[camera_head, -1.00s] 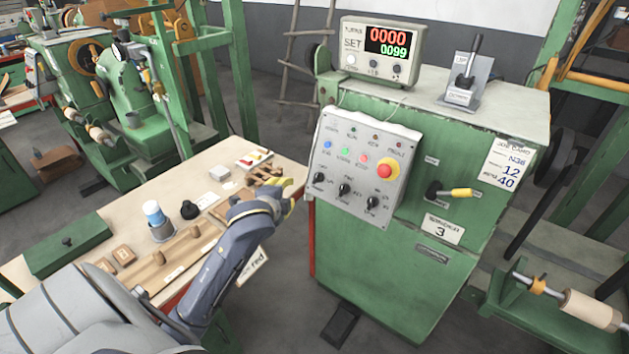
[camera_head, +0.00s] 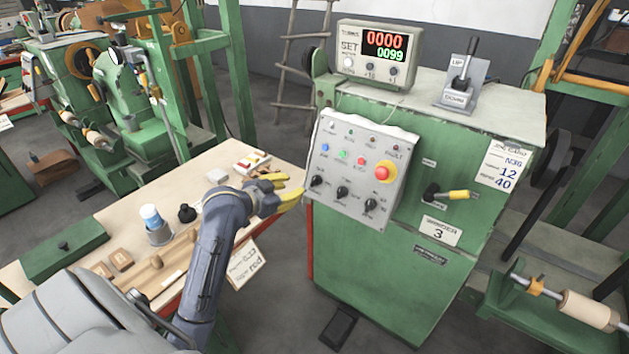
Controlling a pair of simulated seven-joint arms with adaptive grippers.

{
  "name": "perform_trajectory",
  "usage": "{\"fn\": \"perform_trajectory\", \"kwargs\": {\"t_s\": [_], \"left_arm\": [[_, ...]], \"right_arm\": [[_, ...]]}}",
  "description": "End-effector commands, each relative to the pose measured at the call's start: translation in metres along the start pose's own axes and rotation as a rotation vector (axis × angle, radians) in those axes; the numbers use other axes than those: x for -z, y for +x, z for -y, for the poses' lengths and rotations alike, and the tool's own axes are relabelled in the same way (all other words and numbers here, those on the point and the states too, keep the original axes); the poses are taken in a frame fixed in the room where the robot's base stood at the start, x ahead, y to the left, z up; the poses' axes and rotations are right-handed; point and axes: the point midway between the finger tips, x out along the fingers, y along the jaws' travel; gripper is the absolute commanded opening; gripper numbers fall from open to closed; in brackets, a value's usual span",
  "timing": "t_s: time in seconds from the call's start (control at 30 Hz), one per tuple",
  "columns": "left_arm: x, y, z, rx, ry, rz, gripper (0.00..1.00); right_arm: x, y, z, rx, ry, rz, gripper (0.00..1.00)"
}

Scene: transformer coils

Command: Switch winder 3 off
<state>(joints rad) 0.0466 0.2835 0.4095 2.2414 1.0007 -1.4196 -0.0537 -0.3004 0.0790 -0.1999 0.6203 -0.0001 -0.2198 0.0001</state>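Winder 3 is the green cabinet (camera_head: 365,265) with a "3" label plate (camera_head: 438,232) on its front. A rotary switch with a yellow-tipped handle (camera_head: 458,194) sits above the label, its handle pointing right. The grey control panel (camera_head: 318,206) has lamps, lit blue, green and red buttons, a red mushroom button (camera_head: 385,171) on a yellow collar, and several black knobs. My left gripper (camera_head: 292,185) has yellow fingers spread apart, empty, just left of the panel's lower left edge; contact cannot be told. My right gripper is out of view.
Under my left arm, the workbench (camera_head: 120,210) holds a cup, wooden blocks and small parts. A spool (camera_head: 585,308) is at lower right.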

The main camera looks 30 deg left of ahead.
Motion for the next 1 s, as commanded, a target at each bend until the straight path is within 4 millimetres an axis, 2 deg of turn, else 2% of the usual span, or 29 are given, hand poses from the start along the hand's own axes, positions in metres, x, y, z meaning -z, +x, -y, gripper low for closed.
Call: {"fn": "perform_trajectory", "kwargs": {"t_s": [0.2, 0.5, 0.73, 1.0], "left_arm": [[0.001, 0.042, -0.001, -0.003, -0.005, -0.002, 0.32], [0.001, 0.092, -0.001, -0.002, -0.002, -0.001, 0.32], [0.000, 0.117, -0.001, -0.001, 0.001, 0.000, 0.32], [0.001, 0.127, -0.001, -0.001, 0.002, -0.001, 0.32]], "right_arm": [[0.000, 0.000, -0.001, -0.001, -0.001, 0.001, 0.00], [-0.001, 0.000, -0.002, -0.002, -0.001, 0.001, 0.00], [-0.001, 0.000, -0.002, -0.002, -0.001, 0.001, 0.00], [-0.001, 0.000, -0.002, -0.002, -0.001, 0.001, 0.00]]}}
